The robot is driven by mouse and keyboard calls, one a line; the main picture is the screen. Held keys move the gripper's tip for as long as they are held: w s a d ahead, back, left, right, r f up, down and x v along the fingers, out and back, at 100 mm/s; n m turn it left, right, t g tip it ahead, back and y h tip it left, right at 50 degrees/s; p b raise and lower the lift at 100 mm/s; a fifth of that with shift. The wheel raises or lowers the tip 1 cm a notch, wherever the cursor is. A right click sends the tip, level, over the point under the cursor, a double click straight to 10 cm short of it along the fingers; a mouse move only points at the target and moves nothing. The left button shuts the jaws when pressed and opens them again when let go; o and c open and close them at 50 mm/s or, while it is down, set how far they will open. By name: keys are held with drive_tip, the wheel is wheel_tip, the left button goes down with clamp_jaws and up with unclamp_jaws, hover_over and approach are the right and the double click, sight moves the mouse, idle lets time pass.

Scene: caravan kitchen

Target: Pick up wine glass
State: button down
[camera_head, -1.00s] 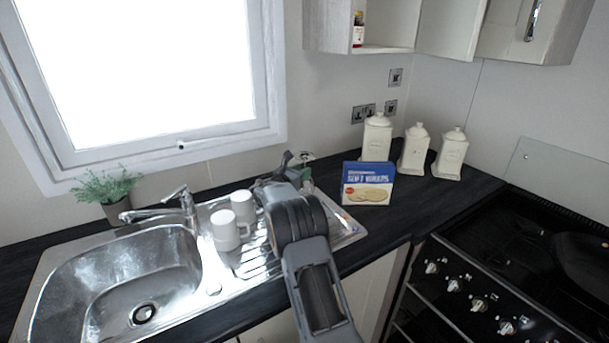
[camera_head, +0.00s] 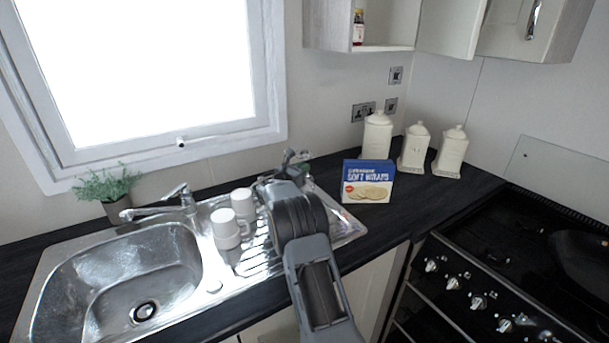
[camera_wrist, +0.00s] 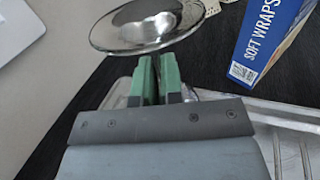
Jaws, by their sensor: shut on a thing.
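The wine glass shows in the wrist view as a clear round foot (camera_wrist: 150,24) just beyond my fingertips, so it seems to stand upside down. Its bowl is hidden by my gripper in the wrist view. My gripper (camera_wrist: 158,66) has its green fingers close together, shut on the glass at its stem below the foot. In the head view my gripper (camera_head: 297,160) is over the back right of the drainer, and my arm hides most of the glass.
A blue soft wraps box (camera_head: 367,182) stands right of my gripper. White mugs (camera_head: 226,229) stand on the drainer (camera_head: 349,232) to its left, beside the sink (camera_head: 130,275). Cream canisters (camera_head: 415,148) stand behind. The wall and window are close behind the counter.

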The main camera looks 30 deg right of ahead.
drive_tip(key=shift+r, duration=0.15)
drive_tip(key=shift+r, duration=0.65)
drive_tip(key=s+a+r+b, duration=0.2)
drive_tip(key=s+a+r, duration=0.2)
drive_tip(key=s+r, duration=0.85)
wheel_tip(320, 180, up, 8)
drive_tip(key=s+p, duration=0.1)
drive_tip(key=p, duration=0.6)
drive_tip(key=shift+d, duration=0.15)
